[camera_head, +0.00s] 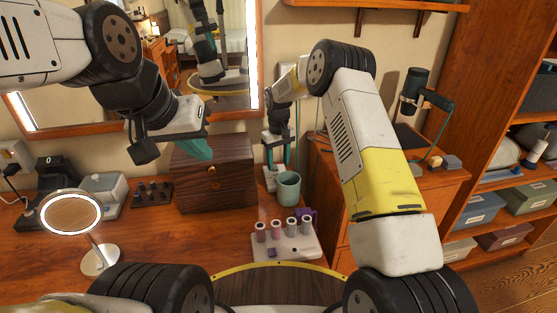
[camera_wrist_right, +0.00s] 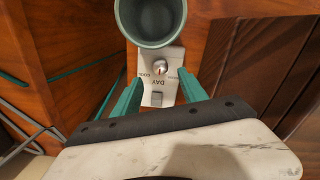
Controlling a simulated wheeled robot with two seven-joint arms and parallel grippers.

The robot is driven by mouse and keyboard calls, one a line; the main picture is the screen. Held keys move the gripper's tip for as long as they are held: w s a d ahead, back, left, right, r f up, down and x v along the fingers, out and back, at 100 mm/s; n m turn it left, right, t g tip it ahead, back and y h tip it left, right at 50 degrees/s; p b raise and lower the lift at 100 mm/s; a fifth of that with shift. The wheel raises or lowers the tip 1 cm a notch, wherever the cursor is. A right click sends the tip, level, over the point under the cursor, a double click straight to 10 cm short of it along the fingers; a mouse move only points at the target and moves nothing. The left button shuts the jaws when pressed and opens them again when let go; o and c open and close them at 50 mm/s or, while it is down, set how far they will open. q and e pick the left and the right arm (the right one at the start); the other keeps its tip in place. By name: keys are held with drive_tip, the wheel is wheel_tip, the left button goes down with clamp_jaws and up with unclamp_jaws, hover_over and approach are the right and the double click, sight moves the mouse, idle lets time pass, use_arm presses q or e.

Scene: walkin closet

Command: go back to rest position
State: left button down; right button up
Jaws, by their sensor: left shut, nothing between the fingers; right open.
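My left gripper (camera_head: 204,155), with teal fingers, is shut and empty in front of the dark wooden box (camera_head: 215,178). My right gripper (camera_head: 278,160) is open and points down to the right of that box. In the right wrist view its teal fingers (camera_wrist_right: 161,92) are spread, with nothing held. Beyond them are a small white device marked "DAY" (camera_wrist_right: 160,72) and a grey-green cup (camera_wrist_right: 151,22). In the head view the cup (camera_head: 288,188) stands on the table just in front of the right gripper. I cannot tell whether the fingers touch the device.
A round lit mirror (camera_head: 100,262) and a black block with several knobs (camera_head: 152,194) stand at the left. A white holder with several rollers (camera_head: 287,242) is at the front. A wall mirror (camera_head: 225,92) is behind; a shelf unit (camera_head: 459,150) is at the right.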

drive_tip(key=shift+r, duration=0.75)
drive_tip(key=shift+r, duration=0.1)
drive_tip(key=s+d+r+m+t, duration=0.1)
drive_tip(key=s+d+r, duration=0.2)
drive_tip(key=s+r, duration=0.35)
drive_tip(key=s+d+r+m+t+y, duration=0.1)
drive_tip(key=s+d+r, duration=0.2)
drive_tip(key=r, duration=0.7)
drive_tip(key=s+d+r+t, duration=0.1)
drive_tip(key=s+d+r, duration=0.25)
drive_tip(key=r, duration=0.45)
drive_tip(key=s+d+r+m+t, duration=0.1)
drive_tip(key=s+d, duration=0.1)
drive_tip(key=s, duration=1)
drive_tip(key=s+d+r+m+t+y, duration=0.1)
drive_tip(key=s+d+r+m+t, duration=0.1)
drive_tip(key=s, duration=1.1)
drive_tip(key=shift+d+m, duration=0.3)
drive_tip(key=shift+d, duration=0.2)
drive_tip(key=shift+s+r, duration=0.1)
